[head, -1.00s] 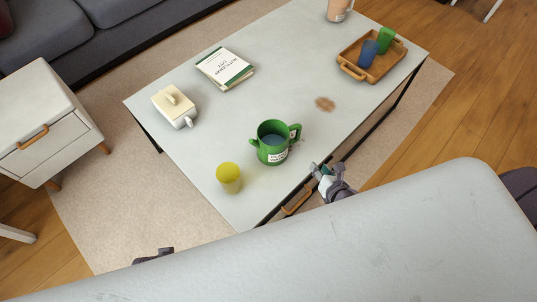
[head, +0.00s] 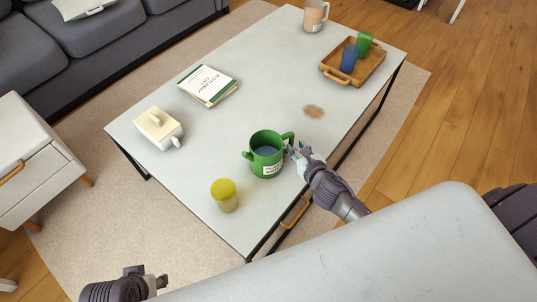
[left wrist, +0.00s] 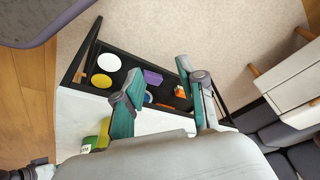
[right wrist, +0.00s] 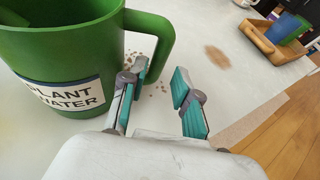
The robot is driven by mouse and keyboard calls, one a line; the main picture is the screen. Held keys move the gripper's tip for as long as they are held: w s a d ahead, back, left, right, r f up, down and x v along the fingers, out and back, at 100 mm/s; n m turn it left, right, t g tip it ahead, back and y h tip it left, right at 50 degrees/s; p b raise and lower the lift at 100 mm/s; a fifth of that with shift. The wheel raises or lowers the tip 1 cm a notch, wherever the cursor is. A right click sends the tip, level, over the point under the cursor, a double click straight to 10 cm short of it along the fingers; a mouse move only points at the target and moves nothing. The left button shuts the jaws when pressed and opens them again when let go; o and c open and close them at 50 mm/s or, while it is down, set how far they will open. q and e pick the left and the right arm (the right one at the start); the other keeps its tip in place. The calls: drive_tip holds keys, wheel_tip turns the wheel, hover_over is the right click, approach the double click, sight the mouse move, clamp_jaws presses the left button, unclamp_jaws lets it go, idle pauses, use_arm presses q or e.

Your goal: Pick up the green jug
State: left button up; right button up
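My right gripper (head: 295,150) is beside the jug's right handle. My left gripper (left wrist: 160,88) is open and empty, away from the jug, over the table's edge.
A yellow cup (head: 224,196) stands left of the jug. A cream lidded pot (head: 160,128), a book (head: 208,84), a wooden tray (head: 376,72) with blue and green cups, and a peach mug (head: 315,15) are farther off. A brown stain (head: 313,111) and crumbs lie near the jug.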

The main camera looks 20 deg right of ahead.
sight(292, 144)
drive_tip(key=b+x, duration=0.1)
drive_tip(key=x, duration=0.3)
drive_tip(key=shift+w+a, duration=0.2)
use_arm(q)
drive_tip(key=v, duration=0.4)
drive_tip(key=shift+r, duration=0.1)
use_arm(e)
drive_tip(key=shift+c, duration=0.2)
clamp_jaws()
